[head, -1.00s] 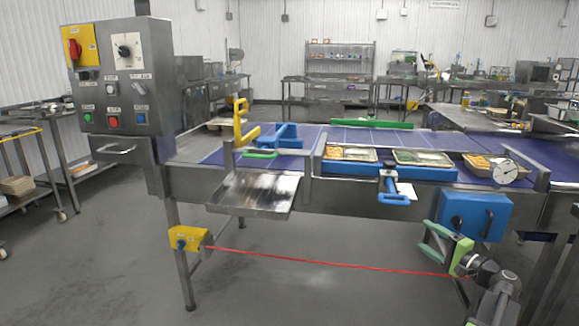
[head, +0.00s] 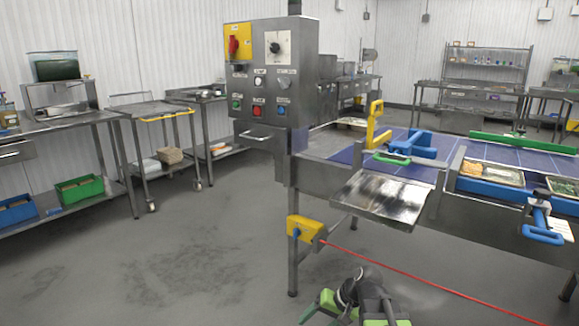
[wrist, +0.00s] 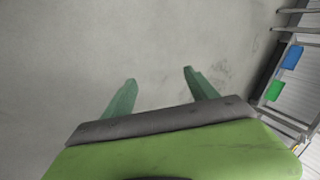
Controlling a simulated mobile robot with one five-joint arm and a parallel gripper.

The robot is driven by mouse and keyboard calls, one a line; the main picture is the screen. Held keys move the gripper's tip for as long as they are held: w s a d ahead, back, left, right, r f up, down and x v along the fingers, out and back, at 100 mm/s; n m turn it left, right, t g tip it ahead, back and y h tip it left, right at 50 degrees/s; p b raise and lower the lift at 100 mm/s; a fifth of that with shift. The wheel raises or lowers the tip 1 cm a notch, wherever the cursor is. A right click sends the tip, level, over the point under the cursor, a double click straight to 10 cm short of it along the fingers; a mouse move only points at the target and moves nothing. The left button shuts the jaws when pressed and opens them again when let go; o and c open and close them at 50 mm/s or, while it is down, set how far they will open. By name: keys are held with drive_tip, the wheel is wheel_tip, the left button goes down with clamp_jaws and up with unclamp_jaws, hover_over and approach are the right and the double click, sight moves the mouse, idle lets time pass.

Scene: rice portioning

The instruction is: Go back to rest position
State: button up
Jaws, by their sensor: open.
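My gripper (wrist: 160,88) shows in the wrist view with its two green fingers spread apart and nothing between them. Bare grey floor lies beyond the fingertips. In the head view my gripper (head: 306,318) is at the bottom edge, partly cut off, low in front of the conveyor. It is apart from the conveyor and touches nothing that I can see.
The conveyor (head: 340,156) with food trays (head: 492,173) stands at the right. A steel chute (head: 383,194) juts out, with a red cord (head: 420,280) below. Carts and shelves line the left. The left floor (head: 170,255) is clear.

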drive_tip(key=s+d+f+n+g+h+p, duration=0.1)
drive_tip(key=s+d+f+g+h+p, duration=0.1)
drive_tip(key=s+d+h, duration=0.55)
wheel_tip(320, 180, up, 32)
drive_tip(key=w+d+y+p, duration=0.1)
drive_tip(key=p, duration=3)
drive_tip(key=shift+w+y, duration=0.25)
drive_tip(key=shift+y, duration=0.1)
drive_tip(key=shift+f, duration=0.1)
